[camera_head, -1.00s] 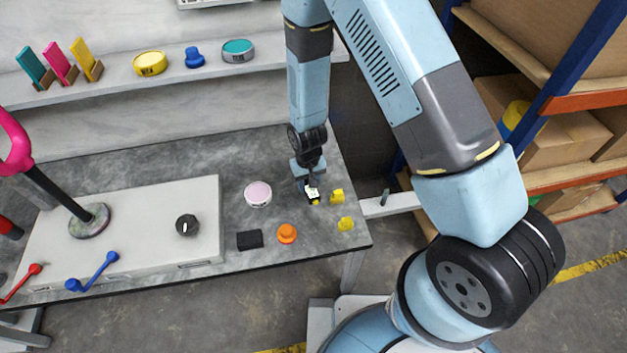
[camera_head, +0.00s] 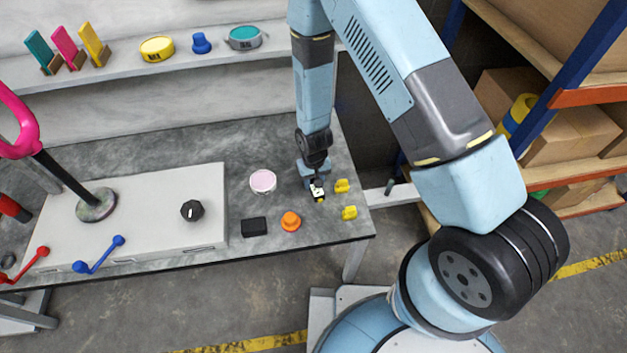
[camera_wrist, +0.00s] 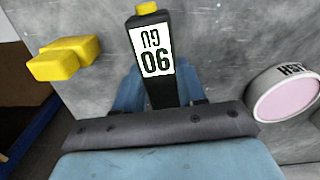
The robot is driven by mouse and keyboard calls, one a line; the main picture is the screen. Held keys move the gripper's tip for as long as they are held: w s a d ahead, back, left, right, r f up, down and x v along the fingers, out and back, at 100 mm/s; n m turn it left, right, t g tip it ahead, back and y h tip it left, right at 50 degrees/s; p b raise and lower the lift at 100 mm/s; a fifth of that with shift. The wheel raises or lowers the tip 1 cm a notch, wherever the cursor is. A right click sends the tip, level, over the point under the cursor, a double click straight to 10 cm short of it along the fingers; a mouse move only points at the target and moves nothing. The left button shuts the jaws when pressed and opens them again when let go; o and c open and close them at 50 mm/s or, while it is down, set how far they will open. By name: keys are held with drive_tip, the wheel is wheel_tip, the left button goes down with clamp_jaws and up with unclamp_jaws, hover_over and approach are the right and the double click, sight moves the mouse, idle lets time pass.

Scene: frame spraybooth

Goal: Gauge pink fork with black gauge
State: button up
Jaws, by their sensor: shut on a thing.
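The black gauge (camera_wrist: 156,92) is in my gripper (camera_wrist: 160,95), gripped between the blue fingers. It is a dark upright block with a white label reading 06 and a small yellow tip. In the head view the gauge (camera_head: 318,193) is small, over or on the right part of the grey bench; whether it touches the bench is unclear. The pink fork (camera_head: 22,138) is far left, a pink curved top on a slanted black tube standing in a round base, cut by the picture's left edge. My gripper is well to its right.
A pink-topped round tin (camera_head: 263,181), orange knob (camera_head: 290,221), black block (camera_head: 254,227) and two yellow pieces (camera_head: 342,185) lie near my gripper. A white panel (camera_head: 150,190) with a black knob (camera_head: 192,211) lies between gripper and fork. A shelf runs behind.

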drive_tip(key=o, duration=1.2)
drive_tip(key=shift+o, duration=0.2)
drive_tip(key=shift+r, duration=0.15)
wheel_tip(320, 180, up, 13)
drive_tip(key=shift+r, duration=0.2)
drive_tip(key=w+d+r+m+t, duration=0.1)
drive_tip(key=d+r, duration=0.4)
drive_tip(key=r, duration=0.4)
drive_tip(key=d+r+t+y, duration=0.1)
drive_tip(key=d+r, duration=0.3)
drive_tip(key=r, duration=0.6)
drive_tip(key=w+d+r+m+t, duration=0.1)
drive_tip(key=d+r, duration=0.4)
drive_tip(key=r, duration=0.4)
drive_tip(key=s+d+r+m+t, duration=0.1)
drive_tip(key=s+d+r, duration=0.5)
drive_tip(key=s+r, duration=0.2)
drive_tip(key=s+d+r+m+t+h, duration=0.1)
drive_tip(key=s+d+r, duration=0.6)
drive_tip(key=s+r, duration=0.1)
drive_tip(key=shift+s+r+t, duration=0.15)
drive_tip(key=shift+s+t, duration=0.15)
drive_tip(key=shift+s, duration=0.4)
